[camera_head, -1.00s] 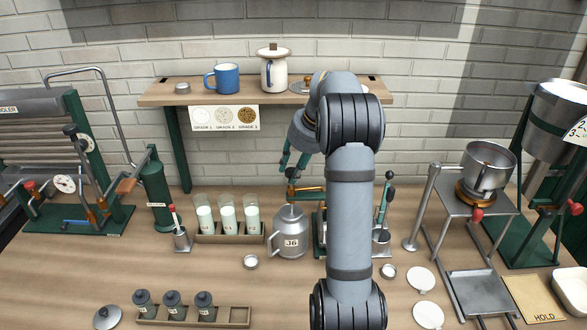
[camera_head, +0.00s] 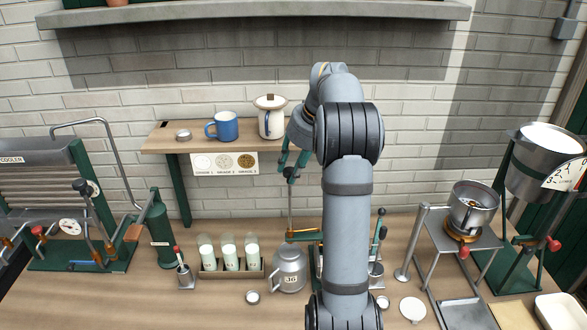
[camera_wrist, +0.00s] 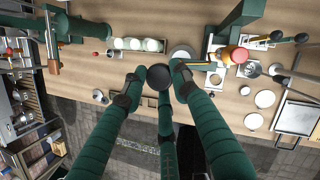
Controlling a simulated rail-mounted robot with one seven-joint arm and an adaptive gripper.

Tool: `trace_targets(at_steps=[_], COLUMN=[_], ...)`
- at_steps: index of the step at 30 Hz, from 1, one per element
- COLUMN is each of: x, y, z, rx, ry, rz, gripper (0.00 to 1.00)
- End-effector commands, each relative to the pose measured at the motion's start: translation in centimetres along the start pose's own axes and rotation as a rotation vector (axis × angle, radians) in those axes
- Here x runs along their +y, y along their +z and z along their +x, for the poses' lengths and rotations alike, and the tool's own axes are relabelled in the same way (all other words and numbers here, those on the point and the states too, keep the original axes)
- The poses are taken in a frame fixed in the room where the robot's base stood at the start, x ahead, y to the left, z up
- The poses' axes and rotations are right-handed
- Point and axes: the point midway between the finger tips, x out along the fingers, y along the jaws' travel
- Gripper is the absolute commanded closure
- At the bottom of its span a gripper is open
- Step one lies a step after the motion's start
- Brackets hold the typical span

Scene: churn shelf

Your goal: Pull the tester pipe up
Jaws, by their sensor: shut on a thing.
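The tester pipe (camera_head: 290,206) is a thin upright metal rod with a round black knob on top. In the head view it rises well above a brass-coloured part (camera_head: 303,236) on a green stand. My gripper (camera_head: 292,167) is shut on the black knob from above. In the wrist view the green fingers of my gripper (camera_wrist: 157,78) close around the black knob (camera_wrist: 160,76). The pipe's lower end is hidden behind the stand and the metal can. My arm covers the right part of the stand.
A metal can (camera_head: 288,270) stands just below and left of the stand. A rack of white-filled glasses (camera_head: 229,254) is to its left. A wooden shelf (camera_head: 165,140) with a blue mug (camera_head: 223,127) and a white pot (camera_head: 269,120) is behind my gripper.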

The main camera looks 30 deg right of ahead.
Motion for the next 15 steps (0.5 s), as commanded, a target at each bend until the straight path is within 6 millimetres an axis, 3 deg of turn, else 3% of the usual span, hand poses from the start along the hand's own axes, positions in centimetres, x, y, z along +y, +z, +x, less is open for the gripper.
trace_targets(at_steps=[9, 10, 15], x=[-0.06, -0.06, -0.08], y=[0.84, 0.85, 0.78], z=[-0.67, -0.68, -0.66], rx=[-0.022, -0.022, -0.02], ry=[-0.011, -0.011, -0.011], rz=[-0.006, -0.006, -0.006], gripper=[1.0, 0.71, 0.61])
